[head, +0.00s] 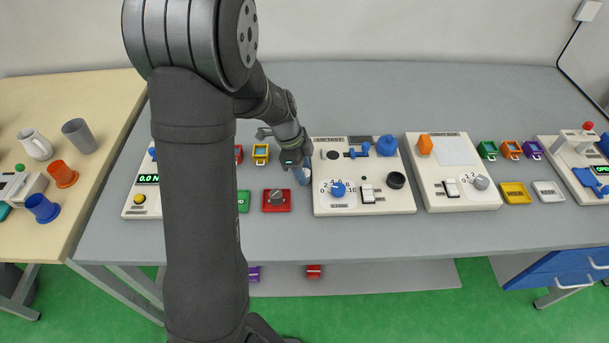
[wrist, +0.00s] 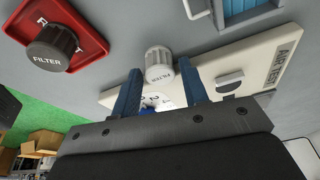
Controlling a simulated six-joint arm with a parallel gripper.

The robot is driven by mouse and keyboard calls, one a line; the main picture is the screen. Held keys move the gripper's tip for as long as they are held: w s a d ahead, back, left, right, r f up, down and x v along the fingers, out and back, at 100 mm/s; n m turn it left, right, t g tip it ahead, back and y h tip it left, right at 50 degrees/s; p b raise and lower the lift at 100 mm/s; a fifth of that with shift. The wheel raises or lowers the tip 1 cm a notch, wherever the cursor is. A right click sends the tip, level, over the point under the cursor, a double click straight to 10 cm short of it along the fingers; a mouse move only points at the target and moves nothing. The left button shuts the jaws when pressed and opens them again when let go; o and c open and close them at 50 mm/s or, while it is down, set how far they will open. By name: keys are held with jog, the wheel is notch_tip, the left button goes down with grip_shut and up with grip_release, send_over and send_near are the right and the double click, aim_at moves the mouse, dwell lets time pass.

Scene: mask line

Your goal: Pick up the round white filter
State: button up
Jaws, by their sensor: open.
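The round white filter (wrist: 158,64), marked FILTER, stands in the wrist view on the grey table beside the white AIR TEST panel (wrist: 245,62). My gripper (wrist: 160,70) has its two blue fingers apart, one toward each side of the white filter. I cannot tell whether they touch it or how far their tips are from it. In the head view my gripper (head: 302,177) is low over the table at the left edge of the AIR TEST panel (head: 335,207), and the white filter cannot be made out there.
A dark filter (wrist: 50,50) sits in a red tray (wrist: 88,42), left of the white filter in the wrist view. The head view shows this red tray (head: 285,206) in front of my gripper. The back table (head: 400,90) is clear.

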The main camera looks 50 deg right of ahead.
jog(key=c, duration=0.7)
jog(key=shift+r, duration=0.15)
